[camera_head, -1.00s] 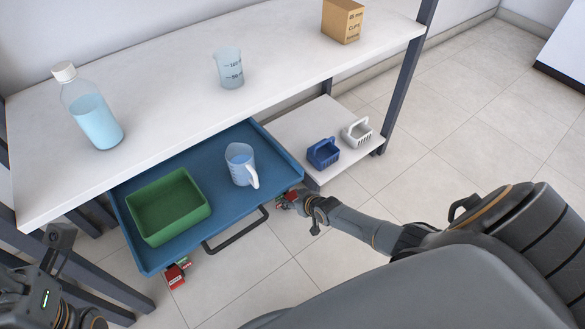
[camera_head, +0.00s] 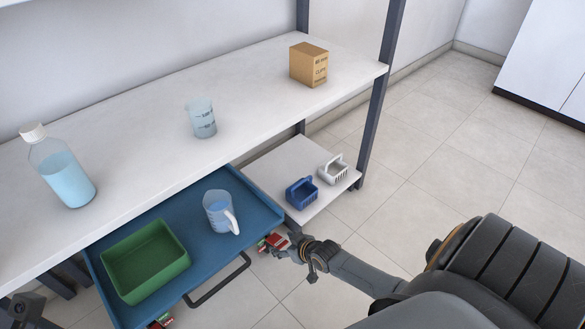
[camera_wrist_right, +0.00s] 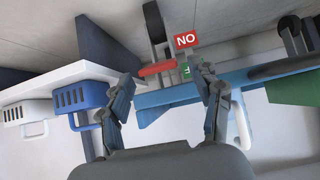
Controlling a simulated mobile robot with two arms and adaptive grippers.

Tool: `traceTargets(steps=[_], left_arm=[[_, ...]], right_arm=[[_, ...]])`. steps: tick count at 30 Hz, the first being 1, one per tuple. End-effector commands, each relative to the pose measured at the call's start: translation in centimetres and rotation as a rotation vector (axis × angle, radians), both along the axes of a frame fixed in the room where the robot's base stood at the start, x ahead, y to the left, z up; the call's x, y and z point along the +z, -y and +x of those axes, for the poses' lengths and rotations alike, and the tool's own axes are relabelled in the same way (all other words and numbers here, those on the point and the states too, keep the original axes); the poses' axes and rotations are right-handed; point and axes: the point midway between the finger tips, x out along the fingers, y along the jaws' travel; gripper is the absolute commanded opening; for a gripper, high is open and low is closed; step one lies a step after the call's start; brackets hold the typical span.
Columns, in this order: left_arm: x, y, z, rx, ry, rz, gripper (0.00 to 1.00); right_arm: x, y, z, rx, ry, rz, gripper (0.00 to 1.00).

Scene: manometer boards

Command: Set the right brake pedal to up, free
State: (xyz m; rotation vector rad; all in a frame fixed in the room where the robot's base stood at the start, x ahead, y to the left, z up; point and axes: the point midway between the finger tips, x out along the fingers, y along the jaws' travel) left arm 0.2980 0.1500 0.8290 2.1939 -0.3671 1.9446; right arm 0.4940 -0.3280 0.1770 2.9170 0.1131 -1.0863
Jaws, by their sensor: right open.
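The right brake pedal is a red bar at the right corner of the blue tray cart (camera_head: 180,212), small in the head view (camera_head: 264,244). In the right wrist view the red pedal (camera_wrist_right: 157,68) lies between and just beyond my fingertips, beside a red "NO" label (camera_wrist_right: 186,40) and a green label (camera_wrist_right: 186,71). My right gripper (camera_wrist_right: 166,82) is open, its fingers on either side of the pedal; I cannot tell whether they touch it. The pedal's tilt is unclear. Another red pedal (camera_head: 161,321) shows at the bottom edge. My left gripper's fingers are out of view.
The cart carries a green bin (camera_head: 145,262) and a measuring jug (camera_head: 220,213). The white bench (camera_head: 250,100) stands behind. A low shelf (camera_head: 285,165) with blue (camera_head: 301,194) and white baskets (camera_head: 333,170) is close to my right gripper. The floor at right is clear.

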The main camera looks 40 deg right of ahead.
Motion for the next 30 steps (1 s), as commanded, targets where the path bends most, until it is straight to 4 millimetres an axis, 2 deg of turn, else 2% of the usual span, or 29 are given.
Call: traceTargets(steps=[3, 11, 30], left_arm=[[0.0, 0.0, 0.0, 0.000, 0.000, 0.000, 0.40], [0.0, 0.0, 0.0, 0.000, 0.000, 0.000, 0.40], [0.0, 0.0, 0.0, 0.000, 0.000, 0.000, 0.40]], right_arm=[[1.2, 0.1, -1.6, 0.003, -0.001, -0.002, 0.64], [3.1, 0.3, -3.7, 0.001, -0.002, -0.002, 0.64], [3.5, 0.3, -4.0, 0.001, -0.001, 0.000, 0.64]])
